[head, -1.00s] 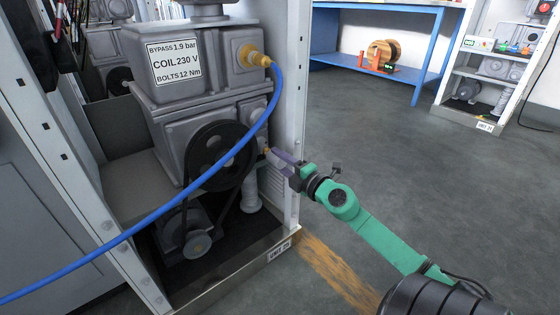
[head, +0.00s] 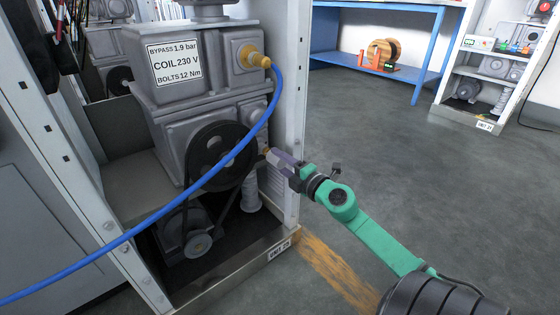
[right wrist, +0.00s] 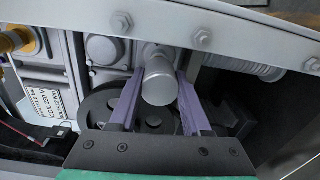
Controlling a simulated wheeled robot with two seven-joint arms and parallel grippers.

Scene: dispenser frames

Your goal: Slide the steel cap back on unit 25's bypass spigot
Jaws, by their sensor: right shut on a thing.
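My right gripper (head: 279,158) reaches from the right to the side of the grey pump unit (head: 196,60) in the rack labelled as a unit at its foot. In the right wrist view its two purple fingers (right wrist: 158,103) are shut on a round steel cap (right wrist: 159,82). The cap's closed end faces the camera. In the head view a small brass spigot end (head: 266,151) shows just beyond the fingertips, close to the cap. Whether the cap sits around the spigot or only in front of it I cannot tell. My left gripper is out of view.
A blue hose (head: 205,178) runs from a brass fitting (head: 256,57) across the unit's front. A black pulley (head: 219,155) is just left of the fingers. Open floor (head: 400,165) lies to the right.

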